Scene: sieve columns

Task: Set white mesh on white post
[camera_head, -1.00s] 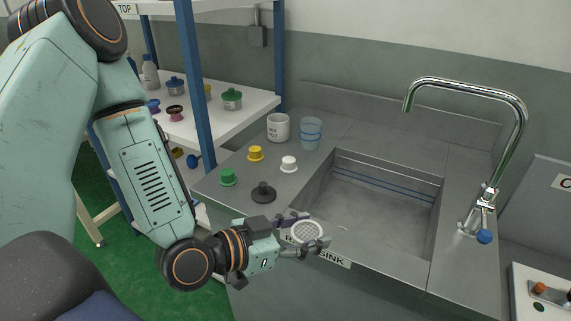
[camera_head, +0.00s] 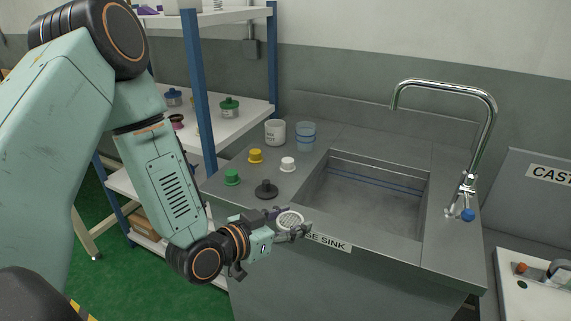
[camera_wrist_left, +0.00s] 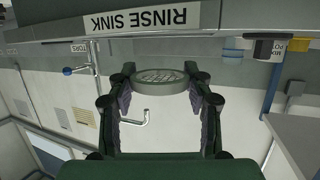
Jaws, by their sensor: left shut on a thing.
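The white mesh (camera_head: 290,219) is a round white-rimmed sieve held between the fingers of my left gripper (camera_head: 284,223), near the front edge of the counter. In the left wrist view the mesh (camera_wrist_left: 160,79) sits between the fingertips of my left gripper (camera_wrist_left: 158,82). The white post (camera_head: 288,164) stands upright on the counter left of the basin, farther back than the mesh and apart from it. My right gripper is not in view.
A yellow post (camera_head: 255,156), a green post (camera_head: 232,177) and a black post (camera_head: 266,189) stand near the white one. A white pot (camera_head: 275,132) and a clear blue-banded cup (camera_head: 305,136) stand behind. The sink basin (camera_head: 370,190) and tap (camera_head: 490,130) are to the right.

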